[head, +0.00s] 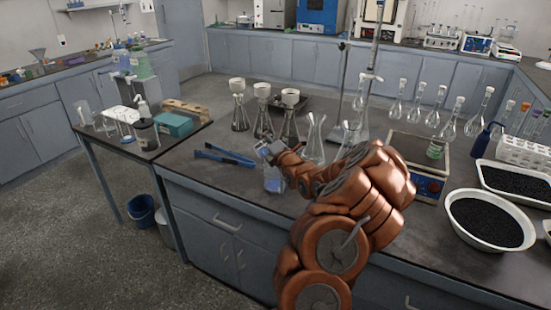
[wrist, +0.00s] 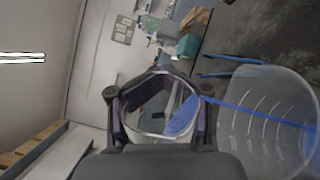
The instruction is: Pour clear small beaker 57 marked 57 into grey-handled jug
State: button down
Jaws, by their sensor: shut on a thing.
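My gripper (head: 268,152) (wrist: 158,100) is shut on a small clear beaker, which shows between the fingers in the wrist view (wrist: 160,126). A blue patch shows at or through the beaker; I cannot tell whether it is contents or background. No number is readable on it. A larger clear vessel with graduation lines (wrist: 270,120), apparently the jug, fills the right of the wrist view. In the head view it stands on the bench just below my gripper (head: 273,183). Its handle is not clearly visible. I see no stream between beaker and jug.
Blue tongs (head: 225,154) lie left of the jug. Conical flasks with white tops (head: 262,112) stand behind, with a clear flask (head: 315,145) close right of my gripper. A balance (head: 430,185) and dishes of black grains (head: 487,222) are at the right.

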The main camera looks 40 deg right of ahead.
jog(key=shift+r+m+p, duration=0.3)
jog(key=shift+m+p, duration=0.8)
jog(key=shift+p, duration=0.2)
dwell(1.4)
jog(key=shift+d+f+m+p, duration=0.2)
jog(key=shift+f+m+p, duration=0.15)
jog(key=shift+f+m, duration=0.4)
dwell(1.3)
jog(key=shift+r, duration=0.2)
jog(key=n+b, duration=0.3)
jog(key=shift+a+r, duration=0.15)
jog(key=shift+r, duration=0.1)
jog(key=shift+f+n+b, duration=0.1)
jog(key=shift+n+b, duration=0.15)
jog(key=shift+b, duration=0.1)
